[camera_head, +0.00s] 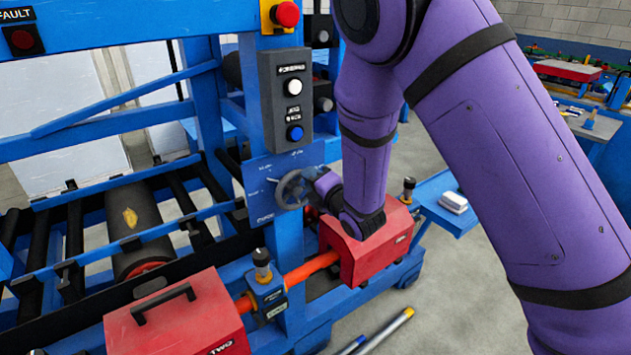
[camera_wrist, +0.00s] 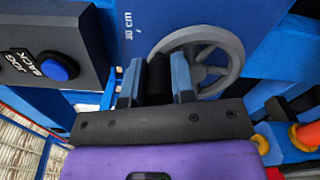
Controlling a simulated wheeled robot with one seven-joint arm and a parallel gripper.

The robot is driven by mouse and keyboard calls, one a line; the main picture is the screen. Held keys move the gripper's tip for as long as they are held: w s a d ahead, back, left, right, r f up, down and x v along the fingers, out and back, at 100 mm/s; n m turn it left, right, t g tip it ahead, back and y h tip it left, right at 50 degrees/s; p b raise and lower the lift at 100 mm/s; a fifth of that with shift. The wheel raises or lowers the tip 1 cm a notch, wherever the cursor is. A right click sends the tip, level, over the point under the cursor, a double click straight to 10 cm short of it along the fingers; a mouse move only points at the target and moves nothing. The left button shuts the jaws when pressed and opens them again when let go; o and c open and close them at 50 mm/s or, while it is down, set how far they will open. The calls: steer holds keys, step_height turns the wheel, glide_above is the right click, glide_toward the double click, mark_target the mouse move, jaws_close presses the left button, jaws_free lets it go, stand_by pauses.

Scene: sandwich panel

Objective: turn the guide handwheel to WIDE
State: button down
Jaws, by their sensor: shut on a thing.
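The grey guide handwheel (camera_head: 280,194) is mounted on a blue plate (camera_head: 258,171) on the front of the machine, below a dark button box. In the wrist view the handwheel (camera_wrist: 236,52) shows as a spoked ring. My gripper (camera_head: 313,184) reaches the handwheel from the right in the head view. In the wrist view my gripper (camera_wrist: 160,78) has its two blue-grey fingers on either side of a dark piece at the wheel's rim, shut on it. The plate's lettering is too small to read in the head view; "30 cm" shows in the wrist view.
The button box (camera_head: 285,100) with a white and a blue button stands just above the wheel. Red boxes (camera_head: 180,318) and (camera_head: 365,255) flank an orange bar (camera_head: 310,270) below. A red emergency button (camera_head: 286,14) is at the top.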

steer(key=shift+s+a+r+n, duration=0.1)
steer(key=shift+s+a+n, duration=0.2)
steer(key=shift+n, duration=0.6)
steer(key=shift+s+a+r+n, duration=0.15)
steer(key=shift+a+n, duration=0.2)
steer(key=shift+n, duration=0.55)
steer(key=shift+s+a+f+n, duration=0.1)
steer(key=shift+s+a+n, duration=0.2)
steer(key=shift+n, duration=0.6)
steer(key=shift+a, duration=0.1)
steer(key=c, duration=0.9)
jaws_free()
steer(key=shift+c, duration=0.2)
steer(key=shift+r, duration=0.1)
steer(key=v, duration=1)
steer(key=shift+s+d, duration=0.25)
steer(key=shift+s, duration=0.05)
